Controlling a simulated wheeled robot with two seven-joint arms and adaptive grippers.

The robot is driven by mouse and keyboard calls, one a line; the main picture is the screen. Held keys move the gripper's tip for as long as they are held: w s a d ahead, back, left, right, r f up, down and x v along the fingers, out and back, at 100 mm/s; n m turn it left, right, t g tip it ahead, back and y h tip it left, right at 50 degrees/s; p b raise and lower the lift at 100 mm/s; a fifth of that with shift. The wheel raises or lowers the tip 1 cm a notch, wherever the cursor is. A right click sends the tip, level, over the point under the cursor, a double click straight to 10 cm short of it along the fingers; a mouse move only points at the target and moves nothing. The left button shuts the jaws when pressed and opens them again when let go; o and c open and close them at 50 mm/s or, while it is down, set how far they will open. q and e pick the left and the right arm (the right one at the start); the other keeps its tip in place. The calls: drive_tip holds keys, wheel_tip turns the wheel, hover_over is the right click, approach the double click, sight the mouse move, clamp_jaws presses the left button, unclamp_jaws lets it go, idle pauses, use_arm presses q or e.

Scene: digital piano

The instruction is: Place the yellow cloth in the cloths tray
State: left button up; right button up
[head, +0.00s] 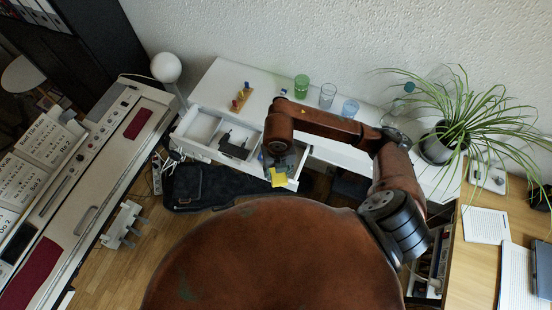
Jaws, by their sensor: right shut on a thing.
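The yellow cloth (278,178) is a small bright patch at the tips of my right gripper (276,166). The gripper is shut on it and reaches down over the right part of an open white drawer (199,145). The cloth appears in front of the drawer's front edge in the picture; its height above the edge is unclear. The drawer is divided into compartments, and I cannot tell which of them is the cloths tray. My gripper and forearm hide part of the right compartment. My left gripper is out of view.
On the white desk (228,80) stand colored pegs (241,96), a green glass (301,86) and two bluish glasses (327,96). A potted plant (437,146) stands at the right. A digital piano (100,165) is at the left. A black case (200,188) lies below the drawer.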

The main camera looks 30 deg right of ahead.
drive_tip(key=m, duration=0.4)
drive_tip(key=s+f+m, duration=0.1)
drive_tip(key=m, duration=0.1)
drive_tip(key=shift+a, duration=0.2)
drive_tip(key=shift+d+f, duration=0.1)
drive_tip(key=shift+f, duration=0.05)
drive_tip(key=shift+m, duration=0.3)
drive_tip(key=w+d+f, duration=0.2)
drive_tip(key=w+f, duration=0.1)
drive_tip(key=w+d+f, duration=0.5)
drive_tip(key=w+d, duration=0.1)
drive_tip(key=shift+w+d+f, duration=0.2)
drive_tip(key=shift+w+f, duration=0.15)
drive_tip(key=shift+f, duration=0.05)
drive_tip(key=shift+w+d+f, duration=0.15)
drive_tip(key=shift+f, duration=0.2)
drive_tip(key=shift+w+d+f, duration=0.15)
drive_tip(key=shift+f, duration=1.5)
drive_tip(key=shift+f, duration=0.1)
